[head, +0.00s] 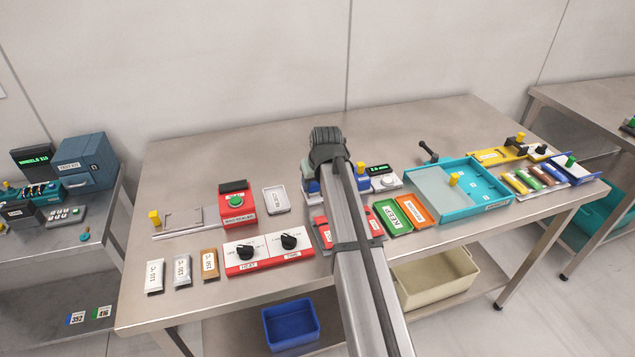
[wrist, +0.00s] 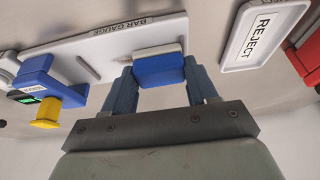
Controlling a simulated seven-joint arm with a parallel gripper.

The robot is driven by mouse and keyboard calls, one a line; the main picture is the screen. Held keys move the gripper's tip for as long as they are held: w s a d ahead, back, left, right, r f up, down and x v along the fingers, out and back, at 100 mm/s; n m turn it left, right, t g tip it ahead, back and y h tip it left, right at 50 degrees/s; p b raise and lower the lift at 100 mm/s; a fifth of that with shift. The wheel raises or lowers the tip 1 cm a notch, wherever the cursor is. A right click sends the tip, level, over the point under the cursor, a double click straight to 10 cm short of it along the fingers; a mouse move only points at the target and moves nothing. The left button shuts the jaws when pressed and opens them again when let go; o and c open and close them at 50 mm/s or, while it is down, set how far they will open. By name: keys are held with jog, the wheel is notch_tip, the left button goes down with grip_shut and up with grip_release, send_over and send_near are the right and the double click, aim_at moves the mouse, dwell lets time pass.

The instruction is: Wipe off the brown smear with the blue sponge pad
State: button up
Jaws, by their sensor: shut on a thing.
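In the wrist view my gripper (wrist: 160,78) is shut on the blue sponge pad (wrist: 158,70), a small blue block with a pale layer along one face. The pad sits between the two fingertips, in front of the white bar gauge plate (wrist: 105,48). I cannot tell whether it touches the plate.
A white REJECT tray (wrist: 262,35) lies right of the gauge in the wrist view. A blue holder with a yellow knob (wrist: 47,112) stands at its left. On the steel table (head: 200,150) are a red sealer (head: 236,206), a switch panel (head: 268,253) and a turquoise tray (head: 478,207).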

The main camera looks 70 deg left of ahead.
jog(key=shift+s+r, duration=0.1)
jog(key=shift+r, duration=2.9)
jog(key=shift+r, duration=1.5)
